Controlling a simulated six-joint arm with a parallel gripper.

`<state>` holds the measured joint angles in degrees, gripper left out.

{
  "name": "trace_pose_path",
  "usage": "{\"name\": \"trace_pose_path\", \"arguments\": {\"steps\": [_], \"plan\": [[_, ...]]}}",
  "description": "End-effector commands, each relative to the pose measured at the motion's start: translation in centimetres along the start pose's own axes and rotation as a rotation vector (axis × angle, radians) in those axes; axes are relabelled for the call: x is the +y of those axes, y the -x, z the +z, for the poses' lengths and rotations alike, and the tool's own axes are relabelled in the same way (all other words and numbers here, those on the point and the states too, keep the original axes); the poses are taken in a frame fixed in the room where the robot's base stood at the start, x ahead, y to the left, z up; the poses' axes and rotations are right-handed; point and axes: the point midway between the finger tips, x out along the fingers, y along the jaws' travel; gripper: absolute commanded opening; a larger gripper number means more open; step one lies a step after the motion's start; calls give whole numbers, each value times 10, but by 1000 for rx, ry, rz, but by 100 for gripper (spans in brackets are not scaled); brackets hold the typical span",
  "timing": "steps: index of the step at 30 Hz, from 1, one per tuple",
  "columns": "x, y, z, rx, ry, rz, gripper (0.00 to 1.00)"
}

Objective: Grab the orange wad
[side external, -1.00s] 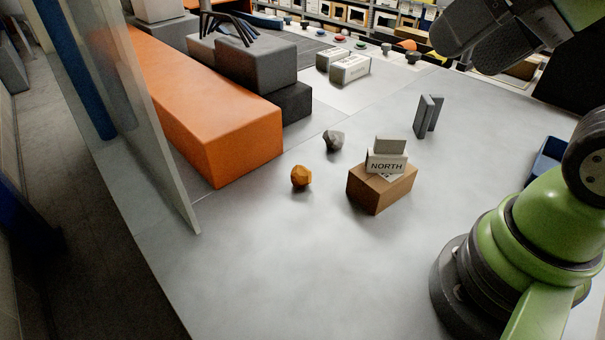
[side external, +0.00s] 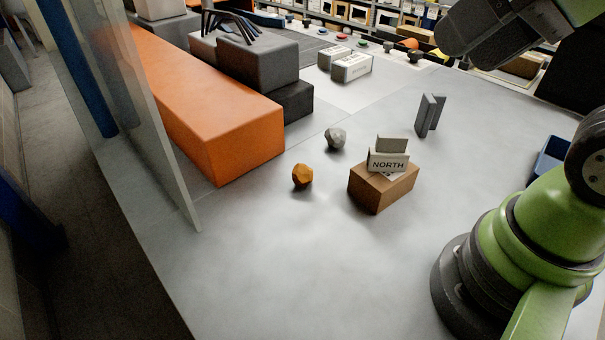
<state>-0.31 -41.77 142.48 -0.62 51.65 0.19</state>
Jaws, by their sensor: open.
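The orange wad (side external: 302,176) is a small, faceted, crumpled lump lying alone on the grey floor-like surface, near the middle of the side view. A similar grey wad (side external: 335,138) lies a little behind it and to the right, apart from it. My gripper's fingers do not show in this view. Only green and dark parts of my arm show, at the right edge and the top right corner, well away from the orange wad. Nothing covers the orange wad.
A cardboard box (side external: 385,190) with a NORTH sign (side external: 388,162) stands to the right of the wad. Grey upright plates (side external: 430,115) stand behind it. A long orange block (side external: 215,130) and a clear panel (side external: 150,130) are at left. The front surface is clear.

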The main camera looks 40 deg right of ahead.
Motion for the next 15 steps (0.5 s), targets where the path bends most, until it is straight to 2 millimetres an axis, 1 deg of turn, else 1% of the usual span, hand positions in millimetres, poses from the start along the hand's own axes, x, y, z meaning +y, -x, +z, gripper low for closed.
{"name": "trace_pose_path", "arguments": {"steps": [5,8,11,14,15], "plan": [[-5,-18,-23,-89,69,75,59],[-10,-39,-42,-159,137,142,59],[-16,-66,-58,-222,213,210,59],[-21,-99,-70,-282,293,278,59],[-24,-113,-73,-303,329,305,59]]}}
